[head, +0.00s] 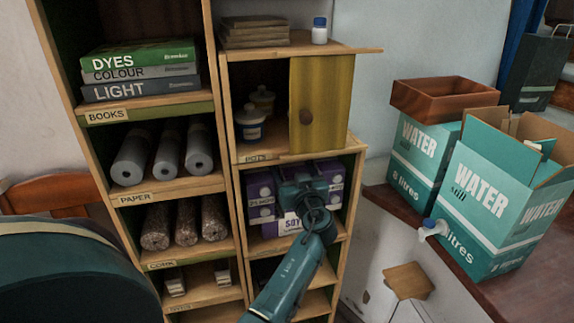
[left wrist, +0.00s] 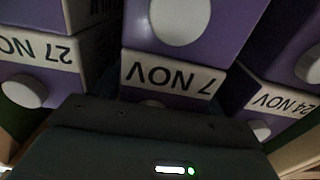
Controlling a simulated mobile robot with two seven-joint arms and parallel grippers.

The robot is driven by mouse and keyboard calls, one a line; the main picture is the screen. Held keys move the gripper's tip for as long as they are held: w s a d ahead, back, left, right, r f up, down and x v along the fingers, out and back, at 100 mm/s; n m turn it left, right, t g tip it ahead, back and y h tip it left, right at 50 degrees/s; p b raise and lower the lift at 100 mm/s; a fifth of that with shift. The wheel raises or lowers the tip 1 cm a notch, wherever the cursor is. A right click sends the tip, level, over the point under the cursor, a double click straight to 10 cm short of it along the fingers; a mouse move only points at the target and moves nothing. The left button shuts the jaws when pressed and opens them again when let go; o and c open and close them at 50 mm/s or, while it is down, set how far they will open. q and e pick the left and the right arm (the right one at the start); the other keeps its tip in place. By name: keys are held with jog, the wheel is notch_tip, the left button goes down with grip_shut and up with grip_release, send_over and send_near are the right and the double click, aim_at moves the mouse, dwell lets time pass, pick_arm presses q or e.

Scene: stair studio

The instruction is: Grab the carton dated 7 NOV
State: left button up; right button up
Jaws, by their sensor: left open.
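Purple cartons (head: 261,189) stand in a shelf bay in the head view, and one shows "SOY" (head: 291,224) low in the middle. In the left wrist view the lettering is upside down. The carton dated 7 NOV (left wrist: 172,80) is in the middle, between one dated 27 NOV (left wrist: 40,50) on the left and one dated 24 NOV (left wrist: 287,103) on the right. My left gripper (head: 300,182) is open at the front of this bay and covers part of the cartons. Its fingertips are not clear, and I cannot tell whether it touches a carton. My right gripper is not in view.
Wooden shelf sides and boards frame the bay closely. Above it are pots (head: 251,122) and a yellow-green door (head: 321,103). Paper rolls (head: 166,153) and cork rolls (head: 186,223) fill the left bays. Water boxes (head: 500,205) stand on a surface at right.

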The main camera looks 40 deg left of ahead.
pick_arm(q)
jog(key=c, duration=1.3)
jog(key=shift+r, duration=0.2)
jog(key=shift+c, duration=0.5)
jog(key=shift+w+a+r, duration=0.1)
jog(key=shift+r, duration=0.1)
